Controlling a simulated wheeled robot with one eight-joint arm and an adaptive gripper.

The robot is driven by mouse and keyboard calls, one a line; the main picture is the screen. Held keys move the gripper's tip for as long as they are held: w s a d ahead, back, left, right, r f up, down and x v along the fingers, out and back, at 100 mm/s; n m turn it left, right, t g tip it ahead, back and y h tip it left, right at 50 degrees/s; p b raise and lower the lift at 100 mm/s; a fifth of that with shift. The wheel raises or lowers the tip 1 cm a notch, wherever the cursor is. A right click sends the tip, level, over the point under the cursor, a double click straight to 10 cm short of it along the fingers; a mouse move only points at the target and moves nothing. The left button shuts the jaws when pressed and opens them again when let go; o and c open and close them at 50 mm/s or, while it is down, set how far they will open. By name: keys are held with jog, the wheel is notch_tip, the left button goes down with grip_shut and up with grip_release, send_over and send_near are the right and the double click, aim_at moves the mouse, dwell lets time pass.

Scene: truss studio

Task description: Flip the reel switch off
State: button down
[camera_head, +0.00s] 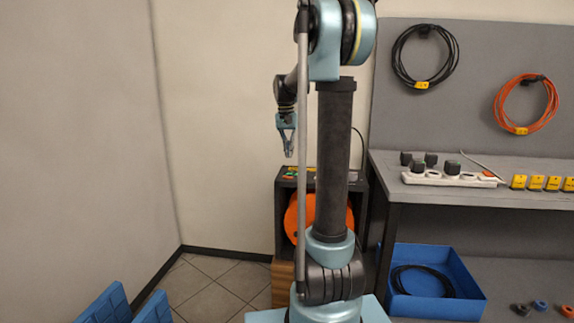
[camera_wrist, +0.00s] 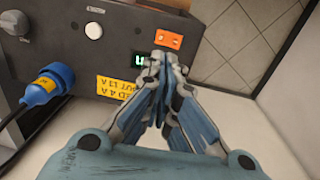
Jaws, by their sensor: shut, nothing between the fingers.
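The reel unit is a dark box (camera_head: 280,190) behind my arm in the head view, with an orange reel (camera_head: 291,218) inside it, partly hidden by my arm. Its dark control panel (camera_wrist: 165,15) fills the upper left of the wrist view. An orange switch (camera_wrist: 169,39) sits near the panel's right end; its on or off position is too small to tell. My gripper (camera_wrist: 162,62) is shut and empty, its tips just below the switch in the picture; contact cannot be told. In the head view my gripper (camera_head: 288,152) points down above the box.
The panel also has a small green display (camera_wrist: 139,59), a yellow label (camera_wrist: 118,88), a white knob (camera_wrist: 94,30) and a blue plug (camera_wrist: 48,84). A workbench (camera_head: 480,192) with a power strip (camera_head: 450,178) stands at right. Blue crates (camera_head: 105,305) are at lower left.

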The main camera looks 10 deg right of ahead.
notch_tip(320, 180, up, 6)
jog(key=shift+s+d, duration=0.15)
jog(key=shift+d, duration=0.2)
